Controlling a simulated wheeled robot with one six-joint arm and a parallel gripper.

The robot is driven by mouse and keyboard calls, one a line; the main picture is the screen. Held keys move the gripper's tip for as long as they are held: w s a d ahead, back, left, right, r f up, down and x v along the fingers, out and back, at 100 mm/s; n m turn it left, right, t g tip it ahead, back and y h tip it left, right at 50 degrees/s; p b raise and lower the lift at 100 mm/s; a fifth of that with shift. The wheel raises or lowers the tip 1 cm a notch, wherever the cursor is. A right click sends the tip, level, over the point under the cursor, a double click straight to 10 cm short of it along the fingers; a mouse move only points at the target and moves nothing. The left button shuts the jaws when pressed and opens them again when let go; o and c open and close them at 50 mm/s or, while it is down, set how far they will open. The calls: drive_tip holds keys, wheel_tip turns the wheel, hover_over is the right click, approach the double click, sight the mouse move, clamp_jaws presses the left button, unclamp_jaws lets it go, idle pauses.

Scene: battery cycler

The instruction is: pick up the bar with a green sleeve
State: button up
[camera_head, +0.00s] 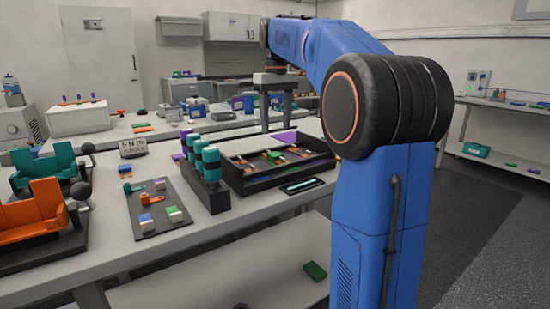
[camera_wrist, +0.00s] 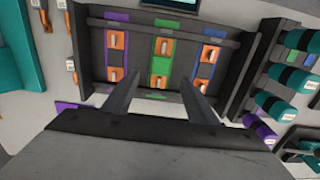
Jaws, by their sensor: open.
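A dark tray (camera_head: 282,176) sits on the bench and holds copper-coloured bar ends in purple, green and blue lanes. In the wrist view, the green sleeve (camera_wrist: 160,65) lies in the middle lane of the tray (camera_wrist: 88,50), with copper ends above and below it. My gripper (camera_wrist: 160,80) is open and empty, with one finger on either side of that middle lane in the picture. In the head view my gripper (camera_head: 276,122) hangs near the tray's far side. Its exact height above the bar is unclear.
A dark rack of teal cylinders (camera_head: 208,160) stands left of the tray and shows at right in the wrist view (camera_wrist: 284,104). A grey mat (camera_head: 157,205) with small parts lies farther left. A flat dark device (camera_head: 301,186) lies in front of the tray.

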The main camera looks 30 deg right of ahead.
sight(275, 154)
drive_tip(key=shift+w+a+f, duration=0.1)
drive_tip(key=shift+a+f, duration=0.05)
drive_tip(key=shift+f, duration=4.15)
drive_tip(key=shift+c, duration=0.3)
drive_tip(key=c, duration=1.2)
drive_tip(key=shift+o, duration=0.2)
drive_tip(key=shift+r, duration=0.15)
